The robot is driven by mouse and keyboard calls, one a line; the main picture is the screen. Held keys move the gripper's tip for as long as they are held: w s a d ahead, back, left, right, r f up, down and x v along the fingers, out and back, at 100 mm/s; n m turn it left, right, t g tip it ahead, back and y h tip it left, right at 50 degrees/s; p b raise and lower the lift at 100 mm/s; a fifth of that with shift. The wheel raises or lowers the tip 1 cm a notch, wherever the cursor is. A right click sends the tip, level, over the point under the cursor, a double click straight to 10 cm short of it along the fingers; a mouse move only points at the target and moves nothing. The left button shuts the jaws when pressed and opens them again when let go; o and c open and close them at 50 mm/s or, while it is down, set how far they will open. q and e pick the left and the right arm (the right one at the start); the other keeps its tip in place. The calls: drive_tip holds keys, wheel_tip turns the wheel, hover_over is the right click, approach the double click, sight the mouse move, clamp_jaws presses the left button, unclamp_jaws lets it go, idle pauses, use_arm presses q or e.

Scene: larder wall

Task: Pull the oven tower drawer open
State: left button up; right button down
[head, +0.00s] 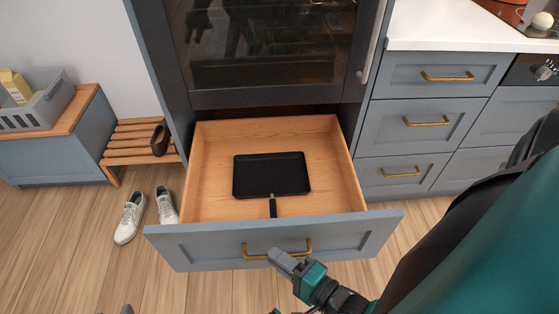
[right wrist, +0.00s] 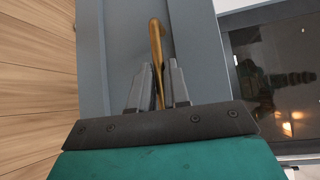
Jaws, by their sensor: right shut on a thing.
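The oven tower drawer (head: 200,250) is pulled well out below the oven, its blue-grey front facing me. A dark square pan (head: 271,174) with a handle lies inside it. My right gripper (head: 280,258) is shut on the brass drawer handle (head: 304,246), near the middle of the front. In the right wrist view the brass bar (right wrist: 156,50) runs between the two fingers (right wrist: 158,88). A small grey tip at the bottom edge of the head view may be my left gripper; its state is hidden.
White shoes (head: 131,217) stand on the floor left of the drawer. A slatted wooden rack (head: 130,150) holds a dark shoe. Grey-blue cabinets (head: 430,125) with closed drawers stand at the right.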

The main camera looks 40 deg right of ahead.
use_arm(q)
drive_tip(key=shift+s+a+f, duration=0.15)
drive_tip(key=shift+s+f, duration=0.05)
use_arm(e)
drive_tip(key=c, duration=1.2)
unclamp_jaws()
drive_tip(key=shift+o, duration=0.2)
use_arm(q)
drive_tip(key=shift+r+p, duration=0.5)
use_arm(e)
drive_tip(key=v, duration=1.3)
drive_tip(key=shift+w, duration=0.1)
